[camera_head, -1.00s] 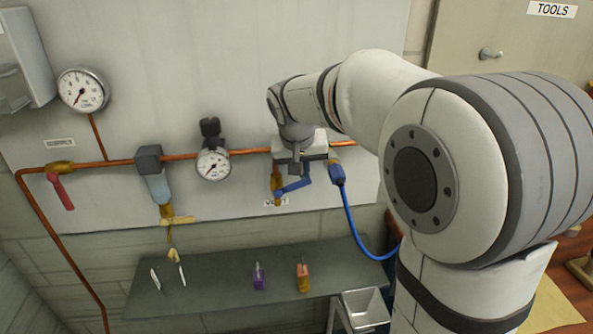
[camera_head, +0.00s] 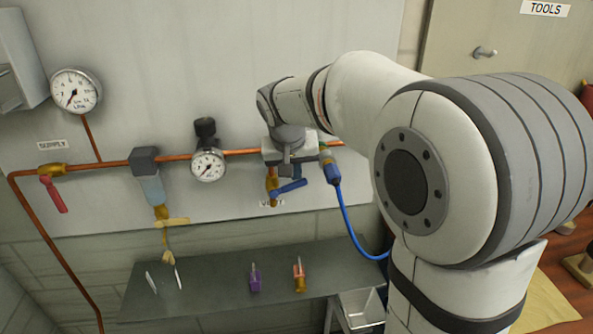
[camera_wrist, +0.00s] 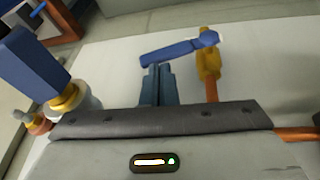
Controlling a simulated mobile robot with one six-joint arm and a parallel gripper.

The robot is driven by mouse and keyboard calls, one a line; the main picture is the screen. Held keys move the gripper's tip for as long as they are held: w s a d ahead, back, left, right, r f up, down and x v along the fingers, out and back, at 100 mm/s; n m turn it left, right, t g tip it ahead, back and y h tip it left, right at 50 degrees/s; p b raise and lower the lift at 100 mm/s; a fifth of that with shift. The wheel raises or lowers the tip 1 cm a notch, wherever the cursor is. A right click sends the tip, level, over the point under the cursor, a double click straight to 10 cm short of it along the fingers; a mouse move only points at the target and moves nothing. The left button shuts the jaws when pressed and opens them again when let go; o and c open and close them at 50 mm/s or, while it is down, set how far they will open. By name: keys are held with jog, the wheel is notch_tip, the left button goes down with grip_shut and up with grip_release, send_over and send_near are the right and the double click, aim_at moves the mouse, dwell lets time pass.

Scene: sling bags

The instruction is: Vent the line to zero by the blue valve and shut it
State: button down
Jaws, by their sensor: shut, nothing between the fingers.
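The blue valve lever (camera_head: 291,186) sits on a brass body (camera_head: 272,185) on the vent drop below the copper pipe. It points right and slightly up, across the drop. In the wrist view the lever (camera_wrist: 178,48) lies crosswise beside its brass body (camera_wrist: 209,70). My gripper (camera_head: 287,168) is at the valve; in the wrist view its fingers (camera_wrist: 158,84) are shut and empty, tips close against the lever's side. I cannot tell if they touch. The line gauge (camera_head: 208,165) and large supply gauge (camera_head: 75,91) have needles toward the lower left; exact readings are too small.
A red supply lever (camera_head: 53,194) hangs at the left. A blue hose (camera_head: 347,219) runs from a connector right of the valve. A shelf (camera_head: 215,287) below holds small tools and tags. My arm fills the right side.

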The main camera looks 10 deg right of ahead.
notch_tip(320, 180, up, 12)
jog(key=n+g+h+p, duration=0.1)
jog(key=g+h+p, duration=0.1)
jog(key=g+p, duration=0.3)
send_over(274, 190)
jog(key=p, duration=0.1)
jog(key=t, duration=0.1)
jog(key=p+x, duration=0.1)
jog(key=x, duration=1.2)
jog(key=shift+f, duration=0.1)
jog(key=shift+f, duration=0.1)
jog(key=shift+d+f+b, duration=0.8)
jog(key=shift+f+b, duration=0.1)
jog(key=shift+f, duration=0.05)
jog(key=shift+r, duration=0.2)
